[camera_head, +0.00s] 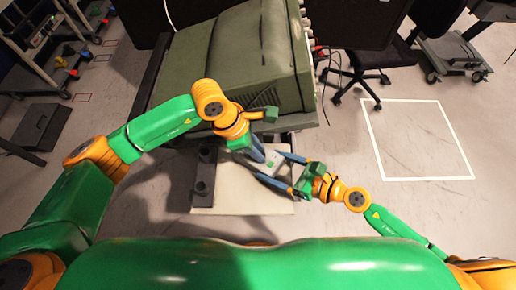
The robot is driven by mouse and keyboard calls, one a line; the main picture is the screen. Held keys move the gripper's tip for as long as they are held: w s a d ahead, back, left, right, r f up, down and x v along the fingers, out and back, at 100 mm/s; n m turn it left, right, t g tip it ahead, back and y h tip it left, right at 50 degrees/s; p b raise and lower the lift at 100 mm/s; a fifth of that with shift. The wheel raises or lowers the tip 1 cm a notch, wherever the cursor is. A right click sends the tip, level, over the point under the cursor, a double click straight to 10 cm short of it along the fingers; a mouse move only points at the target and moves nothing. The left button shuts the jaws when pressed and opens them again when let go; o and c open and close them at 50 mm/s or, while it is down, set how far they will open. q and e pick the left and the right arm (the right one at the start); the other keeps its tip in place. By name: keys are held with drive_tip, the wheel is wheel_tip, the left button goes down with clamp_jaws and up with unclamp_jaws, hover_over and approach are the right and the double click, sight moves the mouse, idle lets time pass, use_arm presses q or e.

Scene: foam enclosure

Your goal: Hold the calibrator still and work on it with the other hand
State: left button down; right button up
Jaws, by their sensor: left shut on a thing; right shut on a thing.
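The calibrator (268,162) is a small pale box over the light tabletop, between my two grippers. My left gripper (259,148) comes in from the upper left, with its fingers on the calibrator's upper left side. My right gripper (276,170) reaches in from the right, with its blue fingers on either side of the calibrator. Both grippers are shut on it. The fingers cover much of the calibrator, so its face is hard to make out. I cannot tell whether it touches the tabletop.
A large green case (240,60) stands just behind, close to my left gripper. A dark block fixture (204,175) sits on the left of the pale table (240,200). Carts, a black chair (372,70) and a white floor square (420,140) lie beyond. The front of the table is clear.

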use_arm(q)
drive_tip(key=m, duration=0.1)
drive_tip(key=m+g, duration=0.1)
drive_tip(key=m, duration=0.1)
drive_tip(key=m+g, duration=0.1)
drive_tip(key=shift+w+m, duration=0.25)
drive_tip(key=shift+m, duration=0.15)
idle(0.4)
drive_tip(key=c, duration=0.7)
unclamp_jaws()
drive_tip(key=shift+c, duration=0.2)
drive_tip(key=v, duration=1.2)
drive_tip(key=shift+d, duration=0.15)
